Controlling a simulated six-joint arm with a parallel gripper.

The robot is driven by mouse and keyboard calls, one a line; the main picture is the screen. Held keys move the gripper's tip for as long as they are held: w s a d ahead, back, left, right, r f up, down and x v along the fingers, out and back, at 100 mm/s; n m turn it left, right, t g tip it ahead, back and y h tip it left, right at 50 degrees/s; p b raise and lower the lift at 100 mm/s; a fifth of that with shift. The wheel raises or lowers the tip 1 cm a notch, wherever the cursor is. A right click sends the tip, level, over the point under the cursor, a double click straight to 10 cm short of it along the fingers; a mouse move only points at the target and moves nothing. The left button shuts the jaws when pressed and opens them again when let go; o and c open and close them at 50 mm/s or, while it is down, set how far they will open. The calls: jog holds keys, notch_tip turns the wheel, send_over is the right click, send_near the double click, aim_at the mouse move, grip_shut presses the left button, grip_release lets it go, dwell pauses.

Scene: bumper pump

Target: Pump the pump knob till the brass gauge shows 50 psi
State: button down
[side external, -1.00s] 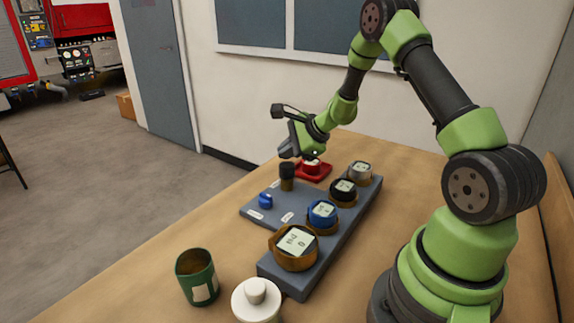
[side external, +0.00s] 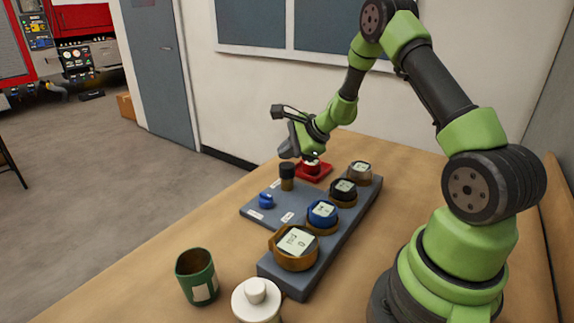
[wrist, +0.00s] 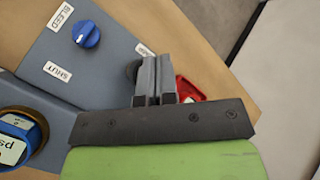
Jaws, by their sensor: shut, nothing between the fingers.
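The brass gauge (side external: 293,246) stands at the near end of the grey panel in the side view; its pale display is too small to read surely. A black knob (side external: 287,170) on a brass stem, seemingly the pump knob, stands upright on the panel. My gripper (side external: 288,151) is just above this knob; I cannot tell whether they touch. In the wrist view my gripper (wrist: 155,82) has its fingers together and holds nothing. The dark knob (wrist: 131,70) there is mostly hidden behind the fingers.
Blue (side external: 322,214), black (side external: 343,191) and silver (side external: 360,173) gauges line the panel. A blue valve knob (wrist: 86,34) sits between BLEED and SHUT labels. A red item (side external: 314,171) stands behind the pump knob. A green cup (side external: 197,278) and white lidded pot (side external: 256,302) stand in front.

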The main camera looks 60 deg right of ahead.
aim_at(287, 166)
jog(key=shift+f, duration=0.35)
jog(key=shift+f, duration=1.05)
dwell(1.0)
jog(key=shift+r, duration=1.45)
jog(key=shift+r, duration=2.5)
